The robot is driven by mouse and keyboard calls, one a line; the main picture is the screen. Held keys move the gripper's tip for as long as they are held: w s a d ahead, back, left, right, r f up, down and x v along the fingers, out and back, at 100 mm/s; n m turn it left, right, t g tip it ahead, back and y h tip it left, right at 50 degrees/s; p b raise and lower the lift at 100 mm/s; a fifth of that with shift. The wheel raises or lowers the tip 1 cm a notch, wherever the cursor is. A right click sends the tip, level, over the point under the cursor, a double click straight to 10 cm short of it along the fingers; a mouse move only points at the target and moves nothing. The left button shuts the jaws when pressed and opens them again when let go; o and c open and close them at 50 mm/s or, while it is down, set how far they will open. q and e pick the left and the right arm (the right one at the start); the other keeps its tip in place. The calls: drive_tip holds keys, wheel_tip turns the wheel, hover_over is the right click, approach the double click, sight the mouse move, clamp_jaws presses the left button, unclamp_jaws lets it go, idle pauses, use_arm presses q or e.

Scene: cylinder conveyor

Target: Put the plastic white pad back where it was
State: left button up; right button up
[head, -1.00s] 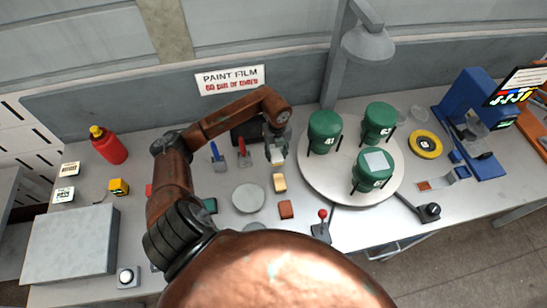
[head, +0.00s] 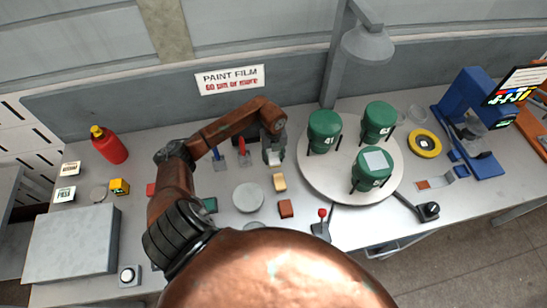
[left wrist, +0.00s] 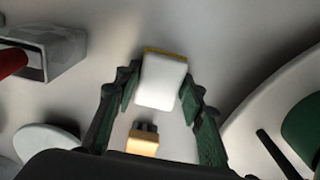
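The white pad (left wrist: 163,80) is a small block with a yellow far edge in the left wrist view. It sits between the dark green fingers of my left gripper (left wrist: 160,105), which look closed against its two sides. In the head view the pad (head: 274,157) shows small and pale below my left gripper (head: 273,150), between the brush holders and the turntable. It looks larger than the block near it, so it seems raised off the table. A yellow block (head: 279,183) lies just in front; it also shows in the wrist view (left wrist: 143,139). My right gripper is not in view.
A turntable (head: 322,188) with three green containers stands close on the right. A grey disc (head: 248,197), a brown block (head: 285,208) and a red-knobbed lever (head: 321,222) lie in front. Blue (head: 217,153) and red (head: 243,150) handled tools stand left of the gripper.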

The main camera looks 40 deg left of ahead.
sight(274, 158)
use_arm(q)
drive_tip(key=o, duration=0.4)
drive_tip(key=shift+c, duration=0.2)
wheel_tip(274, 158, up, 12)
drive_tip(key=shift+r+b, duration=0.15)
drive_tip(key=shift+b, duration=0.3)
